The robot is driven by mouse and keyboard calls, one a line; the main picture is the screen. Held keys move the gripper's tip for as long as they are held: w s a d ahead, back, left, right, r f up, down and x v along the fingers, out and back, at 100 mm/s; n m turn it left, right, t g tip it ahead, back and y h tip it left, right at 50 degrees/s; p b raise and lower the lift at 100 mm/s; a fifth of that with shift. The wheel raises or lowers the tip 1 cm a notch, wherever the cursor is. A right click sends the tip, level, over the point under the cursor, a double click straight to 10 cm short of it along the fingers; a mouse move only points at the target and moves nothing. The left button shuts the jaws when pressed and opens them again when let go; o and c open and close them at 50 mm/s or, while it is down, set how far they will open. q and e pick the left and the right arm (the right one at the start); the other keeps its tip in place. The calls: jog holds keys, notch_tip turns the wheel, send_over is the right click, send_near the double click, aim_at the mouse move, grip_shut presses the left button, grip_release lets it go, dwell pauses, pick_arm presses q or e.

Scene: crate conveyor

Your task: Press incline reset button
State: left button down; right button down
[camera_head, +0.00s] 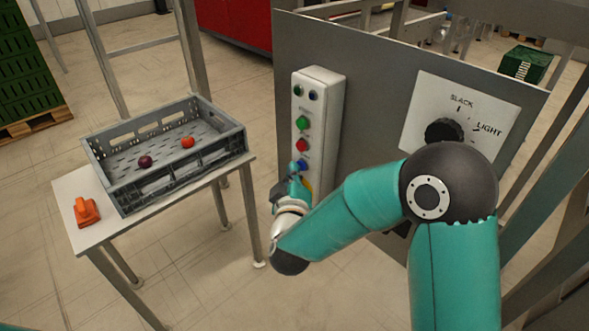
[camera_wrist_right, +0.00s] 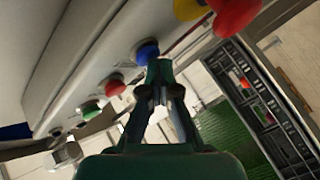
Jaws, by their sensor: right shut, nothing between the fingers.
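A light grey control box (camera_head: 318,115) with a column of coloured buttons is fixed to a grey panel. A green button (camera_head: 302,122), a red button (camera_head: 302,145) and a blue button (camera_head: 301,165) show on its face. The labels are too small to read, so I cannot tell which is the incline reset button. My right gripper (camera_head: 294,172) is shut and empty at the blue button's height. In the right wrist view its closed fingertips (camera_wrist_right: 158,70) are right beside the blue button (camera_wrist_right: 147,51); I cannot tell whether they touch. My left gripper is out of view.
A black knob (camera_head: 444,131) on a white SLACK/LIGHT plate (camera_head: 480,100) is right of the box. A grey crate (camera_head: 130,190) with two round fruits and an orange object (camera_head: 86,212) are on a table at left. Yellow (camera_wrist_right: 189,8) and red (camera_wrist_right: 236,16) buttons lie beyond the fingertips.

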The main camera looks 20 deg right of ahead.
dwell(0.4)
jog(key=shift+s+a, duration=0.3)
jog(key=shift+a, duration=0.45)
jog(key=a, duration=0.1)
jog(key=s+a, duration=0.1)
jog(key=a, duration=0.2)
jog(key=shift+s+a, duration=0.35)
jog(key=shift+w+f, duration=0.1)
dwell(0.6)
